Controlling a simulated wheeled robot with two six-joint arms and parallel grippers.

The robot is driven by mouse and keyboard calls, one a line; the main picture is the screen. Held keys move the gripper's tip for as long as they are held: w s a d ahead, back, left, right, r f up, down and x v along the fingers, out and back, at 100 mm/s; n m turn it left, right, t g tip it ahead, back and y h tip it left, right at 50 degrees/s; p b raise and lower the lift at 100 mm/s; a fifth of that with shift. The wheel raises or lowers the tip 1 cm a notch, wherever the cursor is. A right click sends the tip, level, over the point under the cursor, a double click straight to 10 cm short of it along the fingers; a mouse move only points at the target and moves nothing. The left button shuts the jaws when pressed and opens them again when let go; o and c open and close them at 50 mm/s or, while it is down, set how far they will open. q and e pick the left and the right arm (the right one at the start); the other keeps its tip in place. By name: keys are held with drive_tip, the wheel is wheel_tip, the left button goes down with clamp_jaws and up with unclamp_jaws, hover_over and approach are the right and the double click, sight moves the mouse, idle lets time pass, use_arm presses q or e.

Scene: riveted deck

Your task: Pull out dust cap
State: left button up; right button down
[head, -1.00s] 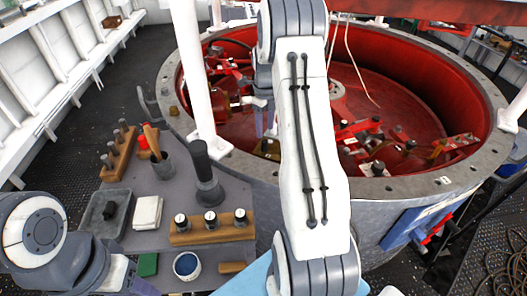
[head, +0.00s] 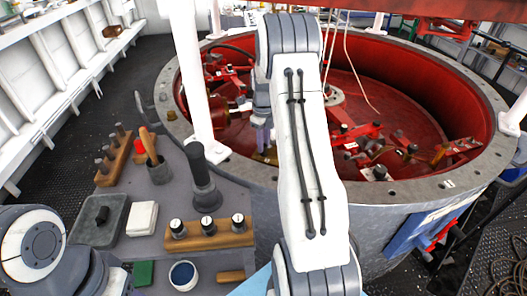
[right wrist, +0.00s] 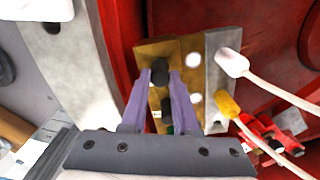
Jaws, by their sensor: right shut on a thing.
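A black dust cap (right wrist: 160,71) shows in the right wrist view on a brass-coloured plate (right wrist: 150,50), at its near left part. My right gripper (right wrist: 161,80) has its two purple fingers shut on the cap, one on each side. In the head view the right gripper (head: 262,141) reaches down inside the red-lined round pit, beside the brass plate (head: 265,157); the cap cannot be made out there. Another dark round piece (right wrist: 167,104) shows between the fingers, nearer the wrist. Of my left arm only links show at the lower left; its gripper is not in view.
White (right wrist: 232,62) and yellow (right wrist: 228,105) plugs on cables lie right of the plate. The pit's grey rim (head: 395,192) and a white post (head: 197,80) stand close to my right arm. The bench holds a wooden block (head: 208,237) and a dark-handled tool (head: 202,175).

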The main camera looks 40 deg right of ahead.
drive_tip(key=shift+r, duration=0.2)
drive_tip(key=shift+r+p, duration=1.9)
drive_tip(key=shift+p, duration=0.05)
